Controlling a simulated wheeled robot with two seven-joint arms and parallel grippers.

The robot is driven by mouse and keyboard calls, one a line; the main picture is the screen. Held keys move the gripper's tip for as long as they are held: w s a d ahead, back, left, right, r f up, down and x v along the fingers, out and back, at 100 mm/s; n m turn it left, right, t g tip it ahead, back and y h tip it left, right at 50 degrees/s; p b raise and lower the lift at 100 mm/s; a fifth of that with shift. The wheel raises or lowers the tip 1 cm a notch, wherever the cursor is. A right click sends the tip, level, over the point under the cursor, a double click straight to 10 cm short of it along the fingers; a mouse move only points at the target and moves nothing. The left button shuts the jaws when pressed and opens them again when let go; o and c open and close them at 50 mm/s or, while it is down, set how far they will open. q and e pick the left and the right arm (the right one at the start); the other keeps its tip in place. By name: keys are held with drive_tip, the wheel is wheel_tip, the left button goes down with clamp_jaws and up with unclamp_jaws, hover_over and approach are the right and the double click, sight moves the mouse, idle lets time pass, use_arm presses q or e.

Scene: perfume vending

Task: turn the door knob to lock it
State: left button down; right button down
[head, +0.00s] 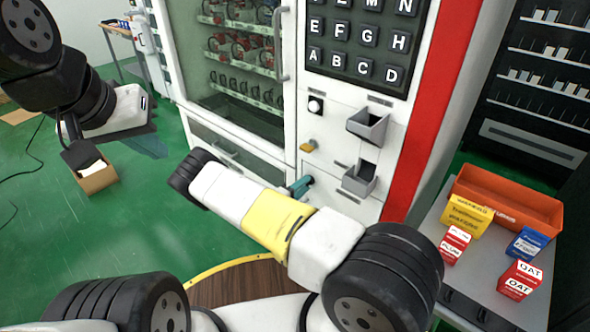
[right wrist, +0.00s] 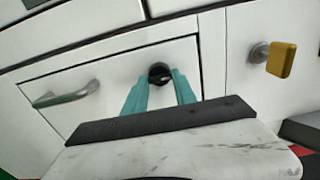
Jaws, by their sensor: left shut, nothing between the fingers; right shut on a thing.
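A dark round knob (right wrist: 160,73) sits on the white lower door (right wrist: 110,82) of the vending machine. My right gripper (right wrist: 160,84) has its teal fingers on either side of this knob and is shut on it. In the head view my right gripper (head: 301,186) reaches the machine's lower front; the fingers mostly hide the knob there. The lower door looks closed, with a metal handle (right wrist: 70,93) to the left of the knob. My left gripper (head: 151,146) hangs at the left over the green floor, shut and empty, away from the machine.
A yellow knob (right wrist: 281,58) sticks out to the right of the gripped knob. Two grey trays (head: 367,126) project from the machine's front. A table (head: 468,262) at right holds an orange bin (head: 510,203) and several small boxes. A cardboard box (head: 97,178) stands on the floor at left.

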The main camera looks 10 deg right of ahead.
idle(0.5)
drive_tip(key=c, duration=1)
unclamp_jaws()
drive_tip(key=shift+a, duration=0.1)
drive_tip(key=v, duration=0.7)
drive_tip(key=shift+s+a, duration=0.25)
